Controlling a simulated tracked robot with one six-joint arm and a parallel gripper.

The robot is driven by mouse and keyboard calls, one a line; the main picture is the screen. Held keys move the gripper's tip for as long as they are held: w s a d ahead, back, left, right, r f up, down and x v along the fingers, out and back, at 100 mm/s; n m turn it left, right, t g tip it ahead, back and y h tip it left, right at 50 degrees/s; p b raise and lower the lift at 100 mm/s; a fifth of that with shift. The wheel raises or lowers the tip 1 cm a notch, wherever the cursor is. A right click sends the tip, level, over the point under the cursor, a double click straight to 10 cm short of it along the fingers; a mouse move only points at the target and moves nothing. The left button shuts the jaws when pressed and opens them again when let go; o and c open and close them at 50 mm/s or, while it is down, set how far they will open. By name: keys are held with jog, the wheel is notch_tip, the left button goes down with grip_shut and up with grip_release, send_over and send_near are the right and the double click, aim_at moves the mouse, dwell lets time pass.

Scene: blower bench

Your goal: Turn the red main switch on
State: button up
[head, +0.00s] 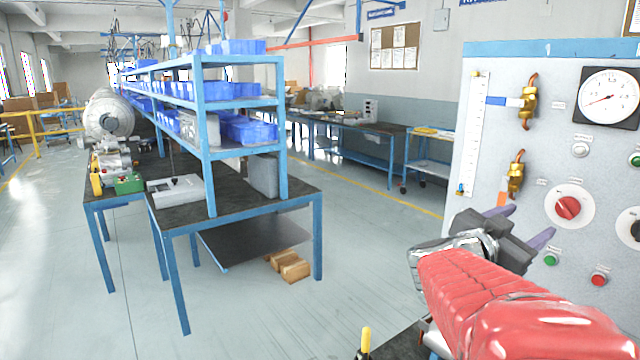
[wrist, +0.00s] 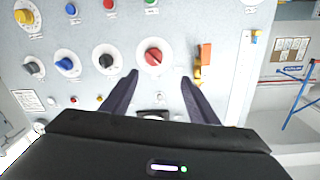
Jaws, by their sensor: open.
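The red main switch (head: 568,208) is a red rotary knob on a round white plate on the grey panel (head: 545,130) at the right. In the wrist view the red knob (wrist: 153,56) lies ahead of the fingertips, near the middle between them. My gripper (head: 522,224) is in front of the panel, left of and a little below the knob in the head view. In the wrist view my gripper (wrist: 160,78) has its two dark fingers spread wide, with nothing between them. The knob appears apart from both fingers.
The panel also carries a gauge (head: 609,96), brass valves (head: 528,101), a green button (head: 551,259) and a red button (head: 599,279). Black, blue and yellow knobs (wrist: 27,16) show in the wrist view. A blue-framed bench (head: 240,205) stands left, with open floor between.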

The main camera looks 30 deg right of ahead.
aim_at(564, 209)
jog(key=shift+s+d+g, duration=0.25)
jog(key=shift+s+g, duration=0.05)
jog(key=shift+s, duration=0.2)
jog(key=shift+d+f, duration=0.1)
jog(key=shift+d, duration=0.05)
jog(key=d, duration=0.9)
jog(key=w+d, duration=0.1)
jog(key=d, duration=0.3)
jog(key=shift+d, duration=0.25)
jog(key=shift+c, duration=0.2)
